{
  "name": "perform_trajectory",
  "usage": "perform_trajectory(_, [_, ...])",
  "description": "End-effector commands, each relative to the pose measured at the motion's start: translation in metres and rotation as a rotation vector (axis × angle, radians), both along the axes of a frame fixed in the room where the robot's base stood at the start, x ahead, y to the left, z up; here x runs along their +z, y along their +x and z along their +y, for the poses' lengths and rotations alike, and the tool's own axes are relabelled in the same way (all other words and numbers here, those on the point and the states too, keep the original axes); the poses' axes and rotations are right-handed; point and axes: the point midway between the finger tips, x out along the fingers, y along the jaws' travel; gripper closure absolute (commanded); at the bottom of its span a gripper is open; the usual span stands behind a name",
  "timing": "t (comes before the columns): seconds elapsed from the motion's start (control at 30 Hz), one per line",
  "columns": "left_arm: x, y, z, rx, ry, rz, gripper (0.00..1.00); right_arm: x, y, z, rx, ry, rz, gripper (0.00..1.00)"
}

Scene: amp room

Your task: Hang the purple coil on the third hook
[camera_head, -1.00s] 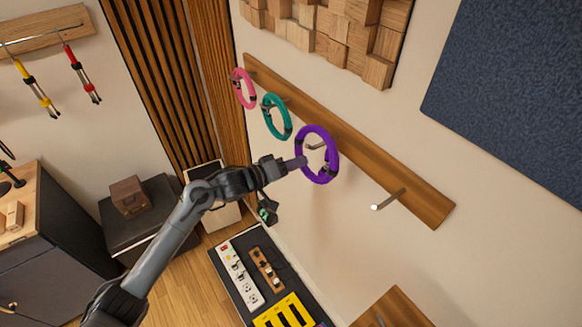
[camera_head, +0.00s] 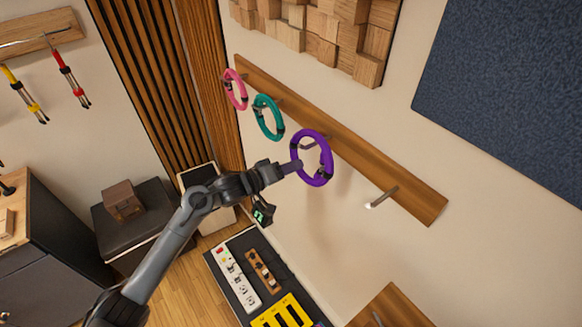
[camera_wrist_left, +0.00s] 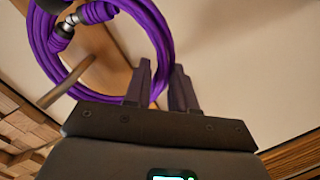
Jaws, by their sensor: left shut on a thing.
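The purple coil (camera_head: 329,160) is a ring with dark fittings, level with the third hook (camera_head: 308,146) from the left on the wooden rail (camera_head: 355,151). My left gripper (camera_head: 293,167) is shut on its near left edge. In the wrist view the coil (camera_wrist_left: 163,45) passes between the two fingers (camera_wrist_left: 160,85). The hook (camera_wrist_left: 70,82) crosses the lower left of the ring there. In the head view the hook shows inside the ring's opening. Whether the coil rests on it I cannot tell. My right gripper is not in view.
A pink coil (camera_head: 241,92) and a teal coil (camera_head: 278,122) hang on the first two hooks, left of the purple one. The fourth hook (camera_head: 382,197) is bare. Wooden blocks (camera_head: 360,65) and a dark blue panel (camera_head: 500,90) are on the wall above.

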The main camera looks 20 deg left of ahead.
Motion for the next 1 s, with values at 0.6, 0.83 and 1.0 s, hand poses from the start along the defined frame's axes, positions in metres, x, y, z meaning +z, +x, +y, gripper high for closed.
perform_trajectory(0.6, [0.001, 0.0, 0.0, 0.0, -0.001, -0.001, 0.45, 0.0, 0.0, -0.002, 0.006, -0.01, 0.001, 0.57])
perform_trajectory(0.83, [-0.001, -0.005, 0.004, 0.001, 0.001, 0.001, 0.45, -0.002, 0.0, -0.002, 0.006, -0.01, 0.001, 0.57])
perform_trajectory(1.0, [0.001, -0.021, 0.015, 0.001, 0.002, 0.001, 0.45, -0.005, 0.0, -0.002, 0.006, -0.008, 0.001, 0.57])
